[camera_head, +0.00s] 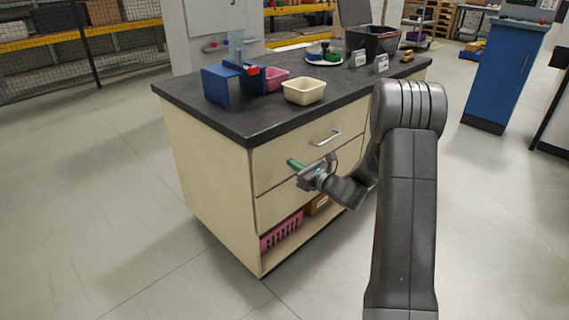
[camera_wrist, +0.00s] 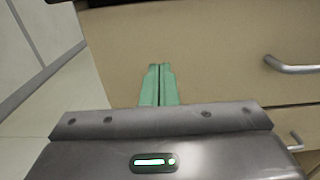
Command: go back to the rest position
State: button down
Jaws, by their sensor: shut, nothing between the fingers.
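My gripper (camera_head: 291,162) is in front of the cabinet's drawer fronts, below the black worktop. In the wrist view its two green fingers (camera_wrist: 160,72) are together with nothing between them. They point at the plain beige front of the cabinet (camera_wrist: 200,50). I cannot tell the exact gap between the fingertips and the drawer front. My arm reaches in from the right of the head view.
The cabinet (camera_head: 215,180) has a black worktop (camera_head: 190,95). On it are a cream bin (camera_head: 304,91), a pink bin (camera_head: 277,77) and a blue stand (camera_head: 221,85). A drawer handle (camera_head: 325,138) juts out near my gripper; it also shows in the wrist view (camera_wrist: 292,67). Floor to the left is clear.

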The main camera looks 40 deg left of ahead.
aim_at(279, 154)
jog(key=d, duration=0.9)
jog(key=shift+s+f+p, duration=0.15)
jog(key=shift+s+p, duration=0.1)
jog(key=shift+p, duration=0.2)
jog(key=a, duration=0.8)
jog(key=w+a+b, duration=0.1)
jog(key=a, duration=0.4)
jog(key=shift+w+a, duration=0.1)
jog(key=shift+a, duration=0.4)
